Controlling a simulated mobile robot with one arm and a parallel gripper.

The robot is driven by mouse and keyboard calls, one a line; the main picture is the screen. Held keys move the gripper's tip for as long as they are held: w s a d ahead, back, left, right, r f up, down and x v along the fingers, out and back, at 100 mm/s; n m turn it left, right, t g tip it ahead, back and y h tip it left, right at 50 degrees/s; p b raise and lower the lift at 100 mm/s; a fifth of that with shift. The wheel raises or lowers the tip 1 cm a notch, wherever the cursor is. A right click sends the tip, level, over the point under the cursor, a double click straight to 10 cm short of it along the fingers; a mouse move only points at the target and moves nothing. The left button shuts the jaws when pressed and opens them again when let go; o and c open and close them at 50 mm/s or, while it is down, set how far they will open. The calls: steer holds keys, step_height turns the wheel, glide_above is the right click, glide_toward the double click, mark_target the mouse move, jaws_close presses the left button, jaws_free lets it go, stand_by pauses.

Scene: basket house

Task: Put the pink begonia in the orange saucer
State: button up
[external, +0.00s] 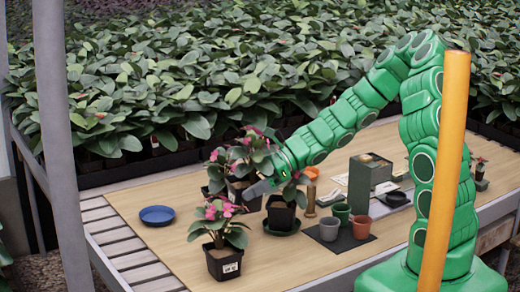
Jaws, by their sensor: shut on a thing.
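Pink-flowered plants in black pots stand close together on the wooden table. My gripper (255,190) is at the rear plant, its grey fingers across the side of that plant's black pot (241,188). It appears shut on this pink begonia (240,160); leaves hide part of the grip, and I cannot tell whether the pot is off the table. A second pink begonia (222,262) stands at the front edge. A third plant's black pot (281,214) is in a dark green saucer (283,230). I cannot make out an orange saucer; the plants and my arm hide part of the table.
A blue saucer (158,215) lies at the left with clear table around it. Grey (329,230), green (341,212) and terracotta (362,228) small pots stand at the right on a dark mat, near a green box (361,182). An orange item (311,173) is behind.

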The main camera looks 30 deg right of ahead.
steer(key=w+d+m+t+h, duration=0.25)
steer(key=w+d, duration=0.25)
steer(key=d, duration=0.3)
steer(key=w+d+r+m+t+h, duration=0.1)
steer(key=w+d+m+t, duration=0.2)
steer(key=w+d, duration=0.45)
steer(key=w+d+m+t+h, duration=0.1)
steer(key=w+d+m+t, duration=0.25)
steer(key=d, duration=0.65)
steer(key=w+d+m+t+h, duration=0.1)
steer(key=d+m+t+h, duration=0.15)
steer(key=d, duration=0.95)
steer(key=g+h, duration=0.1)
glide_above(302, 176)
steer(key=shift+f, duration=6.8)
steer(key=o, duration=0.9)
steer(key=shift+f, duration=0.1)
